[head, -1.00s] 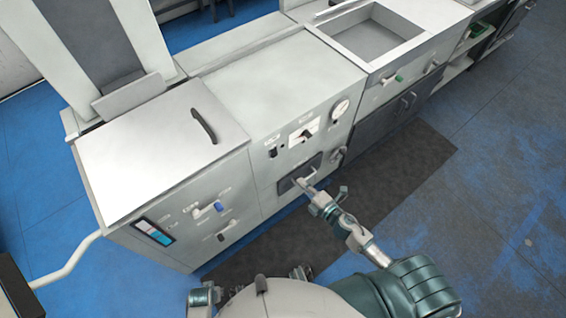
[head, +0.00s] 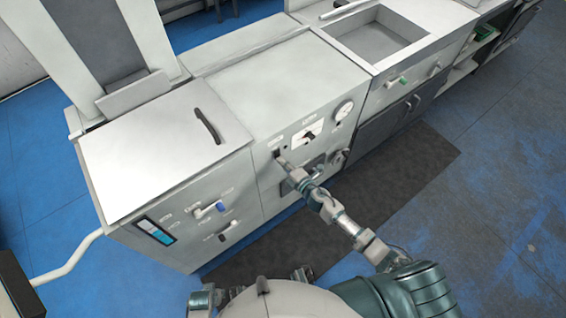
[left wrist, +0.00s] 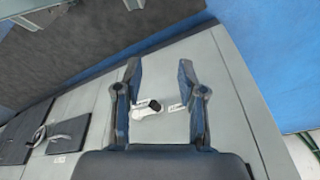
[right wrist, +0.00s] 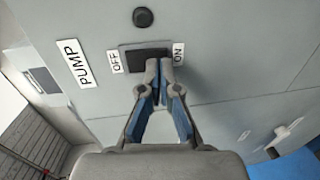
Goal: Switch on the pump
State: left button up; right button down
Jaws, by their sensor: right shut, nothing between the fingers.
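The pump switch is a black rocker (right wrist: 140,60) in a small plate between the OFF and ON labels, beside a PUMP label (right wrist: 77,63). It sits on the front panel of the middle machine (head: 270,80). My right gripper (head: 284,163) is at this panel in the head view. In the right wrist view my right gripper (right wrist: 161,66) is shut and empty, its fingertips in front of the rocker's ON end and partly hiding it. Whether they touch it I cannot tell. My left gripper (left wrist: 162,72) is open and empty, facing a light grey panel.
A blue-tipped lever (head: 214,208) and a dark-tipped lever (head: 228,231) stick out of the left cabinet. A sink (head: 376,42) is further right. A dark mat (head: 400,180) covers the floor in front.

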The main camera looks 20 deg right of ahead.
pick_arm(q)
jog(key=shift+w+r, duration=0.15)
jog(key=shift+r, duration=0.05)
pick_arm(e)
jog(key=shift+w+a, duration=0.1)
jog(key=shift+w, duration=0.1)
pick_arm(q)
notch_tip(320, 180, up, 6)
jog(key=w+b, duration=0.1)
jog(key=b, duration=0.1)
jog(key=shift+w, duration=0.25)
pick_arm(e)
jog(key=shift+w+a+t, duration=0.1)
jog(key=shift+w+t, duration=0.15)
jog(key=shift+t, duration=0.05)
